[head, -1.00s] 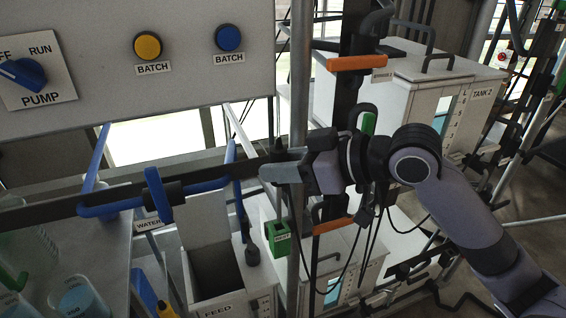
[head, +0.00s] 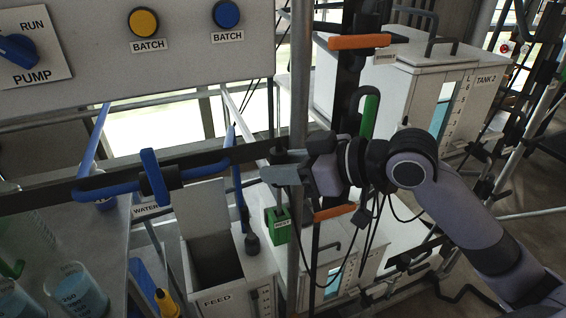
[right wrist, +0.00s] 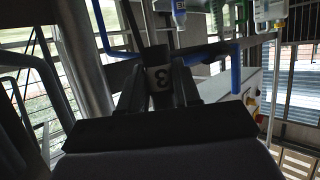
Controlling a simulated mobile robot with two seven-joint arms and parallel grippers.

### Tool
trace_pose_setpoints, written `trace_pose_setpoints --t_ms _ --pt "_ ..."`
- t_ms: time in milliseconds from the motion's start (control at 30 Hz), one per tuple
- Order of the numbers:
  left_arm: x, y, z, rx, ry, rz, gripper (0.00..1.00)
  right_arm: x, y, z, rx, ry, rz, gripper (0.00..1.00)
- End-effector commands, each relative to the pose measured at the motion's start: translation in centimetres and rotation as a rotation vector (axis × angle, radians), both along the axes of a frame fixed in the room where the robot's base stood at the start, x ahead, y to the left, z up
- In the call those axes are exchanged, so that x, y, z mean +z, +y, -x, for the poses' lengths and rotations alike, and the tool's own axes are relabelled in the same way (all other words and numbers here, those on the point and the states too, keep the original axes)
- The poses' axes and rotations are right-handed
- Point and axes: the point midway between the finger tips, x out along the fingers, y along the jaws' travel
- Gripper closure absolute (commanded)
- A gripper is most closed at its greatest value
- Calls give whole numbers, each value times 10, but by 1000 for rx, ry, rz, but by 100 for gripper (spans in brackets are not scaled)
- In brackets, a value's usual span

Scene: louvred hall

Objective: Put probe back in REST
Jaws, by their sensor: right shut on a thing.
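A thin black cable hangs in a loop below the gripper. The green REST holder (head: 278,226) is below the gripper in the picture, apart from it. My left gripper is out of view.
A FEED bin (head: 245,282) with its lid up stands left of the holder. A blue-handled pipe (head: 100,194) runs at left. Orange handles (head: 359,41) and TANK 2 (head: 482,85) are at right. Beakers (head: 75,287) stand at lower left.

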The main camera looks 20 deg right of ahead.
Motion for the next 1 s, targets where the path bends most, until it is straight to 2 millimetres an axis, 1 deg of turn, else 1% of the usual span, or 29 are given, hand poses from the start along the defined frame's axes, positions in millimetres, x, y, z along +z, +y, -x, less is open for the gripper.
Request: trace_pose_setpoints --t_ms 1000 --pt "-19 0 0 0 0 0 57 -37 0 0 -1 0 2 100"
